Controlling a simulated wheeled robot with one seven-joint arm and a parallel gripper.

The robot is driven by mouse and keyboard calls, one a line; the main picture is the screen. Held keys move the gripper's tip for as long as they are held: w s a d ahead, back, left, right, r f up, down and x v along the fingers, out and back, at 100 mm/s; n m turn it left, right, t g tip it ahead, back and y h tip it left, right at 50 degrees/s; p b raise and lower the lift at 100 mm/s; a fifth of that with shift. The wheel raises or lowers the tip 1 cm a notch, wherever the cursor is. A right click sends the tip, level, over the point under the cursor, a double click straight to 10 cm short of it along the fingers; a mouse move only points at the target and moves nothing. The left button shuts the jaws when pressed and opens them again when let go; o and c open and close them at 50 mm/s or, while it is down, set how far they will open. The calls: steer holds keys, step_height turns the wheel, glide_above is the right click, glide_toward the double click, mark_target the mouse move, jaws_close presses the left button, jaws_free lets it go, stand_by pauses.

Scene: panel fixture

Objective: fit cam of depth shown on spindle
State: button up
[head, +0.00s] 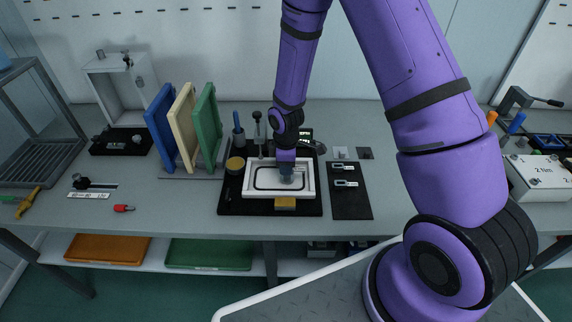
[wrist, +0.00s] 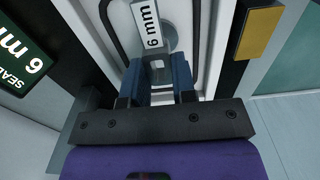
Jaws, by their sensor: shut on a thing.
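My gripper (head: 286,172) is over the white panel fixture (head: 310,182) on the bench. In the wrist view its blue fingertips (wrist: 156,76) are shut on a grey metal cam (wrist: 156,64) with a white tag reading "6 mm" (wrist: 148,26). A round grey part (wrist: 172,38), perhaps the spindle, shows just behind the tag; whether the cam is seated on it cannot be told. A dark sign (wrist: 22,50) reads "SEA…" and "6 mm", partly cut off. Two more tagged cams (head: 344,168) (head: 346,184) lie on the dark mat to the right.
A yellow block (head: 285,204) sits at the fixture's front edge. Blue, cream and green boards (head: 208,125) stand in a rack to the left. A screwdriver (head: 238,132) stands behind the fixture.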

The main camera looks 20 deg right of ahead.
steer(key=shift+f, duration=1.35)
steer(key=o, duration=1)
steer(key=shift+r, duration=0.1)
step_height(320, 180, up, 11)
steer(key=shift+f, duration=0.2)
steer(key=s+d+r+m+t, duration=0.1)
steer(key=s+d+r+m, duration=0.15)
steer(key=r, duration=0.55)
steer(key=s+d+r+m+t, duration=0.1)
steer(key=s+r+m, duration=0.15)
steer(key=r, duration=0.45)
steer(key=s+d+r+m+t, duration=0.1)
steer(key=s+r, duration=0.2)
steer(key=r, duration=0.5)
steer(key=s+d+r+m+t, duration=0.1)
steer(key=s+r+m, duration=0.2)
steer(key=s+r, duration=0.3)
steer(key=s+d+r+m+t, duration=0.1)
steer(key=s+r+m, duration=0.3)
steer(key=s, duration=0.8)
steer(key=shift+d+r, duration=0.2)
steer(key=shift+r, duration=0.65)
